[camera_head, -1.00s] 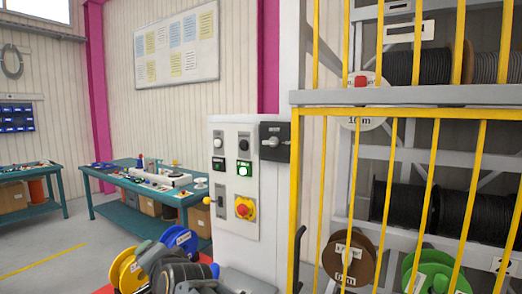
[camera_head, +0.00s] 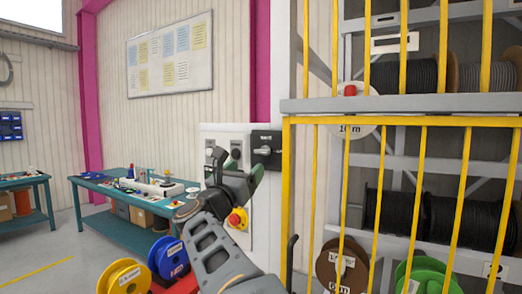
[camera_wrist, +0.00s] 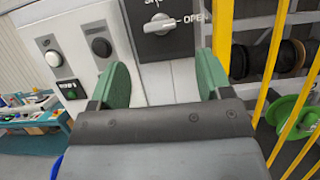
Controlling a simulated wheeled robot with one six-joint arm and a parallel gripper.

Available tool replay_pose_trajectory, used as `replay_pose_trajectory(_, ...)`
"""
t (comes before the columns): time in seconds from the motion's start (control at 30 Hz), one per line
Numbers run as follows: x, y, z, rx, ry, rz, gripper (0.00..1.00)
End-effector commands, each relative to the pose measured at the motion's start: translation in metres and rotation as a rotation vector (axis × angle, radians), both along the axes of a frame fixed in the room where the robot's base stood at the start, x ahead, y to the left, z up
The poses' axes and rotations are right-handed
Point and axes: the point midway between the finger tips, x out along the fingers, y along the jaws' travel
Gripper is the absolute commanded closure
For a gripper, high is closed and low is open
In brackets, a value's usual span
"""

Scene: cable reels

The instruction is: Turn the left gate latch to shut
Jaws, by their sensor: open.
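The gate latch is a dark square plate (camera_head: 266,151) with a light knob, on the side of the pale control cabinet. In the wrist view the knob (camera_wrist: 160,24) lies roughly sideways, its narrow end towards the word OPEN at the right. A cut-off word sits above it, at the top edge. My gripper (camera_head: 236,161) is raised in front of the cabinet, beside and slightly below the latch. In the wrist view its green fingertips (camera_wrist: 163,72) are spread with nothing between them. The knob is beyond and above them, apart from both.
The cabinet also carries push buttons (camera_wrist: 101,47) and a red emergency stop (camera_head: 237,220), partly behind my arm. The yellow barred gate (camera_head: 285,190) stands right of the latch, before shelves of reels. Yellow (camera_head: 122,278) and blue reels are low at left. A workbench (camera_head: 110,190) stands further back.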

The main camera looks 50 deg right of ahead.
Motion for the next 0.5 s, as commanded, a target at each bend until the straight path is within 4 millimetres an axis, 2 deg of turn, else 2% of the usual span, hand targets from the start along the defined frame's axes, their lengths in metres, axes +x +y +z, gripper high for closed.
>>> replay_pose_trajectory(0.03,0.001,-0.011,0.008,0.002,0.001,-0.006,0.28)
replay_pose_trajectory(0.2,0.009,-0.039,0.02,0.0,0.004,-0.004,0.28)
replay_pose_trajectory(0.5,0.018,-0.073,0.033,0.0,0.004,0.001,0.28)
